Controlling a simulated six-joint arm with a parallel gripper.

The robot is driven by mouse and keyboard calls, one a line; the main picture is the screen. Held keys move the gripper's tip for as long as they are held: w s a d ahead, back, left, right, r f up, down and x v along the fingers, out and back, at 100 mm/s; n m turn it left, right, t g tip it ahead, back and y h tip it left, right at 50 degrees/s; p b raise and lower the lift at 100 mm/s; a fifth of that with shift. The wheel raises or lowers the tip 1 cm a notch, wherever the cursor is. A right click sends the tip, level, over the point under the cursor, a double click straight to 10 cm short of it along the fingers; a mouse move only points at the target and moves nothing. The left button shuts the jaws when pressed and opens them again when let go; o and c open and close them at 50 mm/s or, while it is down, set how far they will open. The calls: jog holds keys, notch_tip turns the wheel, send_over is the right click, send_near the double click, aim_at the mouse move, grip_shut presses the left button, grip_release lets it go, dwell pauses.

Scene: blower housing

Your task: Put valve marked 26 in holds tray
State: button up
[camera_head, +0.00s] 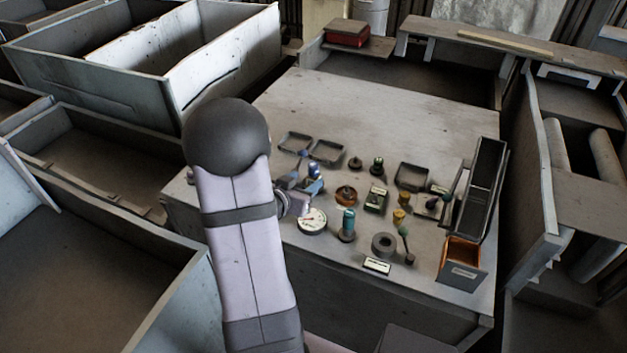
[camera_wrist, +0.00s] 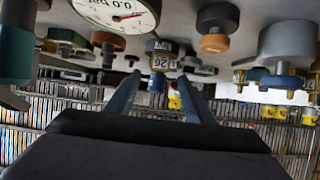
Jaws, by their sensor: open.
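The valve marked 26 (camera_wrist: 158,60), with a yellow band and a blue end, shows in the wrist view between the fingertips of my gripper (camera_wrist: 158,77). My gripper is open, with one finger on each side of the valve; I cannot tell whether either touches it. In the head view a small blue-topped part (camera_head: 315,175) stands beside my gripper, partly hidden by it. Shallow dark trays lie on the bench: two at the back (camera_head: 295,142) (camera_head: 327,152) and one farther right (camera_head: 412,177). Their labels are too small to read, so I cannot tell which is the holds tray.
Around my gripper stand a white dial gauge (camera_head: 312,221), an orange-brown knob (camera_head: 346,195), a teal cylinder (camera_head: 348,222) and a grey ring (camera_head: 385,245). A tall black rack (camera_head: 482,185) and an orange-lined bin (camera_head: 463,270) stand at right. The bench's back half (camera_head: 370,105) is clear.

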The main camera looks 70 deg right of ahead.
aim_at(311, 176)
jog(key=shift+p+x, duration=1.1)
jog(key=shift+x, duration=2.3)
jog(key=shift+s, duration=0.1)
grip_shut()
